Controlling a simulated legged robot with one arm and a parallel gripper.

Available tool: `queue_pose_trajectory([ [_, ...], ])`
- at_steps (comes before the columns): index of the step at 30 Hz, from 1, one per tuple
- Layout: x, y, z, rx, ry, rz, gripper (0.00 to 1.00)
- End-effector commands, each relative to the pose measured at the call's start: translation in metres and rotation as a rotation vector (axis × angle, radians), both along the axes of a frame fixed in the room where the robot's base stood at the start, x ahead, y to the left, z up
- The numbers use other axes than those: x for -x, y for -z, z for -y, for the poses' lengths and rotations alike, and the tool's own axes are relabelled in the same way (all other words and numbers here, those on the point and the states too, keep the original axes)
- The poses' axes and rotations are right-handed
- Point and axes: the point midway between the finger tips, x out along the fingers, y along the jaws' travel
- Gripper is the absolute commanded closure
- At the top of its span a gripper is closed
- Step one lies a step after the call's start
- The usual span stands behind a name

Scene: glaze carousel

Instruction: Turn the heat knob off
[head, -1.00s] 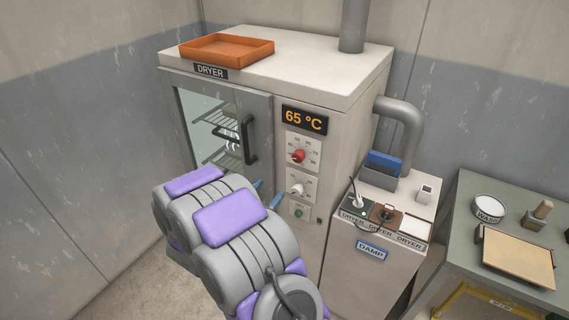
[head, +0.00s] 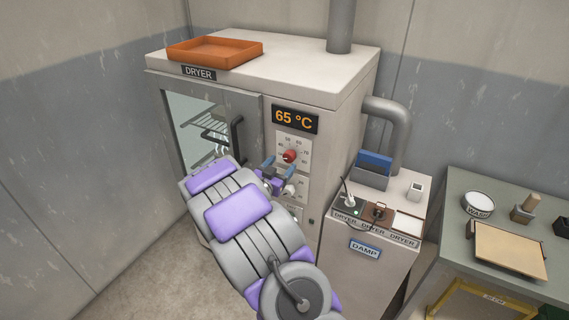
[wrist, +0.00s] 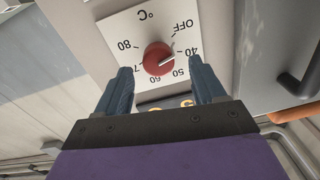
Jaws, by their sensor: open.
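The heat knob is the red knob (head: 290,155) on a white dial plate on the dryer's front, below the orange 65 °C display (head: 295,119). My gripper (head: 279,167) is open, just below the knob in the head view. In the wrist view its two blue fingers (wrist: 163,76) stand either side of the knob's lower edge, with gaps. I cannot tell whether they touch the plate.
A second, pale knob (head: 289,188) sits below the red one, partly behind my gripper. The dryer door has a dark handle (head: 237,138) to the left. A lower cabinet (head: 360,268) with sockets stands right, and a table (head: 455,210) beyond it. An orange tray (head: 214,50) lies on the dryer.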

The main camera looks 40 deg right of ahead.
Motion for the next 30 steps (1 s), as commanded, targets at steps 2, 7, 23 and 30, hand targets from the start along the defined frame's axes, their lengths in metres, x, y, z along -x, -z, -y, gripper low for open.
queue_pose_trajectory([
  [2,-0.004,0.000,0.011,0.002,0.003,0.003,0.31],
  [7,-0.010,-0.001,0.025,0.002,0.001,0.003,0.31],
  [23,-0.013,-0.001,0.028,0.002,0.000,0.001,0.43],
  [30,-0.013,-0.001,0.028,0.001,0.000,0.002,0.66],
])
